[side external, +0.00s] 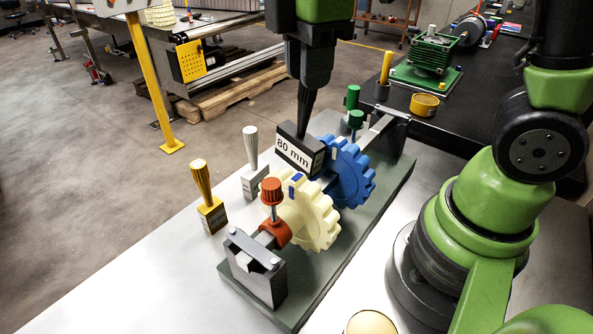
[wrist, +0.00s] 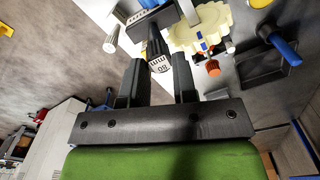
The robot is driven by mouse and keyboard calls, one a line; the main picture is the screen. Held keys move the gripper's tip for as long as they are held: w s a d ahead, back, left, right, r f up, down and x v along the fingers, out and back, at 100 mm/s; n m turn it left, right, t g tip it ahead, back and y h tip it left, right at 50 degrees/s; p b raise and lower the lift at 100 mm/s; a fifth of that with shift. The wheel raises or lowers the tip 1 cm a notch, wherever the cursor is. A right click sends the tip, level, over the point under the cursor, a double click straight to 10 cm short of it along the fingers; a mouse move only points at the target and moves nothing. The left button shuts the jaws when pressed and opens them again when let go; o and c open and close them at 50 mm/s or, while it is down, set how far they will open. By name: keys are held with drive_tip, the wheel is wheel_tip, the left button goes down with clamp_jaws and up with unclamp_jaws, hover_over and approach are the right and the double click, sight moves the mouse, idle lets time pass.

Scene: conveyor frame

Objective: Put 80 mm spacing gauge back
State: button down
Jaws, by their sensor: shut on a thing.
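The 80 mm spacing gauge (side external: 297,152) is a black block with a white "80 mm" label and a black tapered handle. My gripper (side external: 308,86) is shut on its handle from above. The block is at the tops of the cream gear (side external: 308,215) and the blue gear (side external: 352,172); I cannot tell whether it touches them. In the wrist view the gauge (wrist: 160,64) shows between my fingers (wrist: 157,70). A silver-handled gauge (side external: 251,160) and a yellow-handled gauge (side external: 207,200) stand upright on the bench to the left.
The gears sit on a shaft over a green-grey base plate (side external: 330,270), with an orange clamp (side external: 274,232) and a green clamp knob (side external: 356,119). The bench (side external: 160,275) is clear to the front left. A yellow cup (side external: 424,105) stands on the black surface behind.

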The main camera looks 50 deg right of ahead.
wheel_tip(320, 180, up, 4)
drive_tip(key=shift+w+r, duration=0.1)
drive_tip(key=w+d+m+y, duration=0.2)
drive_tip(key=w+d+m, duration=0.95)
drive_tip(key=m, duration=0.55)
wheel_tip(320, 180, down, 16)
drive_tip(key=shift+w+a, duration=0.2)
drive_tip(key=shift+w, duration=0.25)
drive_tip(key=c, duration=0.9)
unclamp_jaws()
drive_tip(key=shift+f, duration=0.2)
